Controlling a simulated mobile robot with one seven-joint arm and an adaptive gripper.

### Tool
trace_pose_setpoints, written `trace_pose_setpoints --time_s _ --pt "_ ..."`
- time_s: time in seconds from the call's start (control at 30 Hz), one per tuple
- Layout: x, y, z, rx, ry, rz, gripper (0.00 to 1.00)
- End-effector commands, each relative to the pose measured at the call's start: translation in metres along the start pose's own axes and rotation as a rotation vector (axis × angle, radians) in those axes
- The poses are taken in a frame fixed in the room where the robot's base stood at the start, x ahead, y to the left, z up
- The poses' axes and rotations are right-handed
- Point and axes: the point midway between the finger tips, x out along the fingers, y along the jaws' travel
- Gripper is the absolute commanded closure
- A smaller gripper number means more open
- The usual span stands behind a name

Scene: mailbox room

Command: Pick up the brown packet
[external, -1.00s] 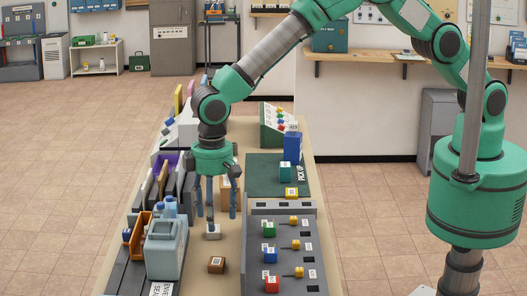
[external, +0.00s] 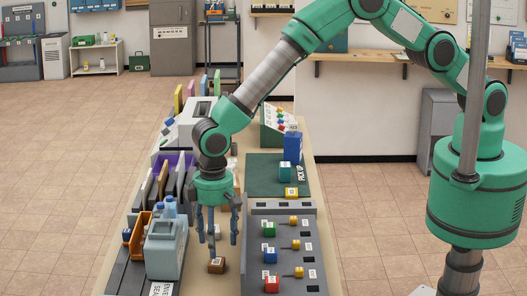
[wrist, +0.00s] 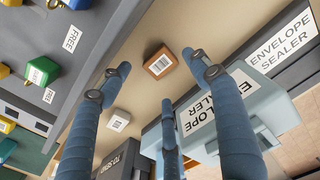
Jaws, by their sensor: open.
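The brown packet (external: 217,266) is a small box with a white label, lying on the tan table near its front. It also shows in the wrist view (wrist: 160,63), near the upper middle between two of my fingertips. My gripper (external: 215,246) has three blue fingers spread open and pointing down, just above and slightly behind the packet in the external view. In the wrist view my gripper (wrist: 158,76) is empty. The fingers look apart from the packet; the exact height gap is hard to tell.
A small white packet (wrist: 119,120) lies close by, partly behind a finger externally. A pale blue envelope sealer (external: 166,250) stands left, with an orange bin (external: 139,238). A grey panel with colored knobs (external: 255,282) flanks the right. A green mat (external: 262,172) lies farther back.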

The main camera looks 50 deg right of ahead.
Motion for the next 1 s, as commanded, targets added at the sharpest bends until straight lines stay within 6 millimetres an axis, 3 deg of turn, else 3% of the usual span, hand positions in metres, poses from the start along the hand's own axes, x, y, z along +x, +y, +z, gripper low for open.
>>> trace_pose_setpoints --time_s 0.57,1.0 --pt "0.009 0.000 0.000 0.000 -0.001 0.000 0.38" --pt "0.048 0.001 -0.002 0.000 -0.001 0.000 0.38"
